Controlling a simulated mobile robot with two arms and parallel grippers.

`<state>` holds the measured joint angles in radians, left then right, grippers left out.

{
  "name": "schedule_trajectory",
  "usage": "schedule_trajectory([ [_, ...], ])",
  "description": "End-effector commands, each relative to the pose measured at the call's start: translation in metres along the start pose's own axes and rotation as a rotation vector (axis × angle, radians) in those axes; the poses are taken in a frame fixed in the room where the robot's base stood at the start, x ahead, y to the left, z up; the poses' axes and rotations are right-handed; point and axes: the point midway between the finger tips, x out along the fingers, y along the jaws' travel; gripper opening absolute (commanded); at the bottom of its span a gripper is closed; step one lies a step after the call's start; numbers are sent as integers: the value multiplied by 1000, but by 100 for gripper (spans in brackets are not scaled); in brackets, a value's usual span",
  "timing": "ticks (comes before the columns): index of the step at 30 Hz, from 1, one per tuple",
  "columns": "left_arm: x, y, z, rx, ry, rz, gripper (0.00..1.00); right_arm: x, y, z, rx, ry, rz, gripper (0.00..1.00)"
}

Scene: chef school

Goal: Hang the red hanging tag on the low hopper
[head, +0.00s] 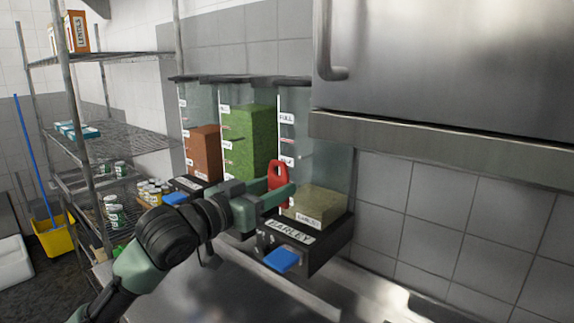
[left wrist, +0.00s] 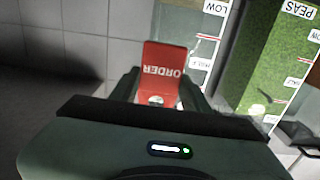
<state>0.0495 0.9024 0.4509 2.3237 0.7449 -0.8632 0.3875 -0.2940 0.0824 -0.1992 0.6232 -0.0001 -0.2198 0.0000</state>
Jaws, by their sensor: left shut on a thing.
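The red tag (head: 278,177) is held upright by my left gripper (head: 284,194) in front of the barley hopper (head: 335,165). In the left wrist view the tag (left wrist: 164,62) reads "ORDER" upside down and sits between the two fingers (left wrist: 165,95). The barley hopper is the rightmost of three clear hoppers and has the lowest fill, a pale block of grain near its bottom. The tag overlaps the hopper's front left side in the head view; I cannot tell whether they touch. My right gripper is not in view.
The green-filled middle hopper (head: 250,140) and brown-filled left hopper (head: 203,145) stand close beside it. A blue lever (head: 282,259) sticks out below the barley label. A steel hood (head: 450,60) hangs at upper right. A wire shelf (head: 110,145) stands left.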

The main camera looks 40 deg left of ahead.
Motion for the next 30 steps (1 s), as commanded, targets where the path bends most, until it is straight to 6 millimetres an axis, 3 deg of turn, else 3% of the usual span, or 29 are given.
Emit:
schedule_trajectory([
  [4,-1,-3,-13,1,-1,-6,8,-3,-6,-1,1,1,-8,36],
  [14,15,-3,-12,-1,0,-6,8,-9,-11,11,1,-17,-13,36],
  [30,47,-4,-8,-2,0,-6,8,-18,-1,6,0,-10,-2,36],
])
